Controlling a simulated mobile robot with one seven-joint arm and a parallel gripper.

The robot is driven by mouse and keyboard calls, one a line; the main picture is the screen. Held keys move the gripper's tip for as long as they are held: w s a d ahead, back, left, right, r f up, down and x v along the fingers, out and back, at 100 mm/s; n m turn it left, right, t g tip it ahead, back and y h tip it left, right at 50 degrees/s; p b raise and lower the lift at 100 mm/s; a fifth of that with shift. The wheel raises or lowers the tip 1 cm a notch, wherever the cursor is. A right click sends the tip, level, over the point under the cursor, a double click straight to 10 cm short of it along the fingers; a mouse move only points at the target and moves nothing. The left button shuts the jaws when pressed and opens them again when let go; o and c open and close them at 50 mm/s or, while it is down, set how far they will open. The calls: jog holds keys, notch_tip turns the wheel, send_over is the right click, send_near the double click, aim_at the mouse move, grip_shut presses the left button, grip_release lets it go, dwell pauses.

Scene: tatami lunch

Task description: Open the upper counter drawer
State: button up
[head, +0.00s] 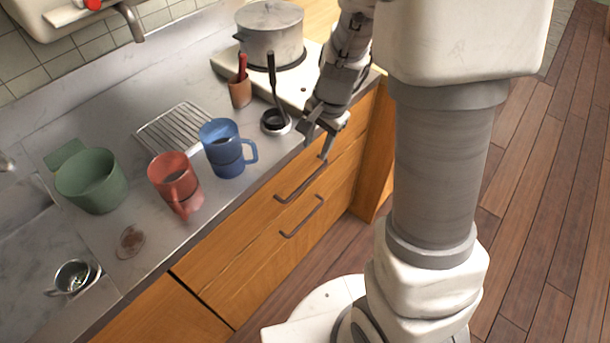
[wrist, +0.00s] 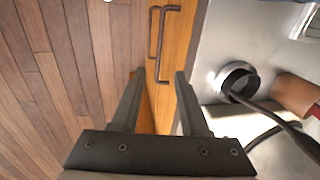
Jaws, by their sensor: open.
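The upper counter drawer (head: 240,222) is a wooden front just under the countertop, and it looks shut. Its dark bar handle (head: 300,182) shows in the head view and also in the wrist view (wrist: 162,45). My gripper (head: 317,145) is open and empty, by the counter edge near the far right end of this handle. In the wrist view the near end of the handle shows between my two fingertips (wrist: 160,74); I cannot tell whether they touch it. The lower drawer's handle (head: 302,217) runs parallel below it and shows left of it in the wrist view (wrist: 152,32).
A steel pot (head: 270,32) sits behind my gripper. The wooden floor (head: 535,180) beside the drawers is clear.

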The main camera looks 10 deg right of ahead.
aim_at(305, 183)
jog(key=f+b, duration=0.1)
jog(key=f, duration=0.4)
jog(key=w+a+f+b, duration=0.1)
jog(key=f+b, duration=0.1)
jog(key=f, duration=0.3)
jog(key=w+f+b, duration=0.1)
jog(key=f, duration=0.4)
jog(key=shift+w+a+b, duration=0.15)
jog(key=shift+a+b, duration=0.2)
jog(key=shift+b, duration=0.05)
jog(key=shift+r, duration=0.1)
jog(key=shift+c, duration=0.3)
grip_shut()
